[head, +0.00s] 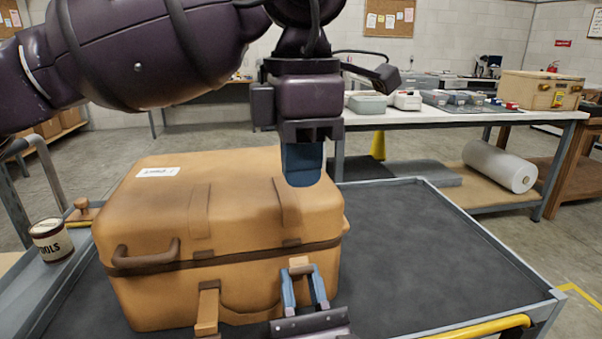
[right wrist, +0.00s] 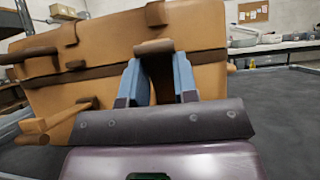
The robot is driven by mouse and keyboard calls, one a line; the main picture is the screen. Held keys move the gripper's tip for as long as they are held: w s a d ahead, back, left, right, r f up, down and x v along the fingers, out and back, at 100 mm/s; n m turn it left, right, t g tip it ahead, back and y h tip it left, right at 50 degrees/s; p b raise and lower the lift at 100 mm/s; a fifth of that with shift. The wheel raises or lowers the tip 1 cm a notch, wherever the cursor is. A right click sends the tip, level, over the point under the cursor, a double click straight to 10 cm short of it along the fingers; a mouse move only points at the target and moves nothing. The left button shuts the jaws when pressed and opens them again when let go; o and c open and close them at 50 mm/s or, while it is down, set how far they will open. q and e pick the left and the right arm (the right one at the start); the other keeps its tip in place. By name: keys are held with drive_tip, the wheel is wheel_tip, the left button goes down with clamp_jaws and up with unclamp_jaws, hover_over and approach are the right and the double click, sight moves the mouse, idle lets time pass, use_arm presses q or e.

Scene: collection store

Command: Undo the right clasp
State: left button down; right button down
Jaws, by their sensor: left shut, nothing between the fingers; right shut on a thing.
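A tan case (head: 150,215) with a dark band around its seam stands closed on a cart. Its right clasp (head: 299,264) is on the front; the right wrist view shows its brown top (right wrist: 153,47). My right gripper (head: 303,288) is low at the case front, its blue fingers on either side of this clasp and shut on it. The fingers hide part of the clasp. The left clasp (head: 207,305) hangs down and stands out from the front; it also shows in the right wrist view (right wrist: 50,122). My left gripper (head: 302,180) is shut and empty, fingertips down at the lid's right part.
The dark cart top (head: 430,240) is clear right of the case, inside a raised rim. A tin (head: 50,243) and a wooden knob-like piece (head: 82,210) are at the left. A bench with boxes (head: 440,120) stands behind.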

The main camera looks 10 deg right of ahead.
sight(301, 267)
use_arm(q)
wheel_tip(301, 267, down, 12)
drive_tip(key=shift+r, duration=0.2)
use_arm(e)
drive_tip(key=shift+r, duration=0.25)
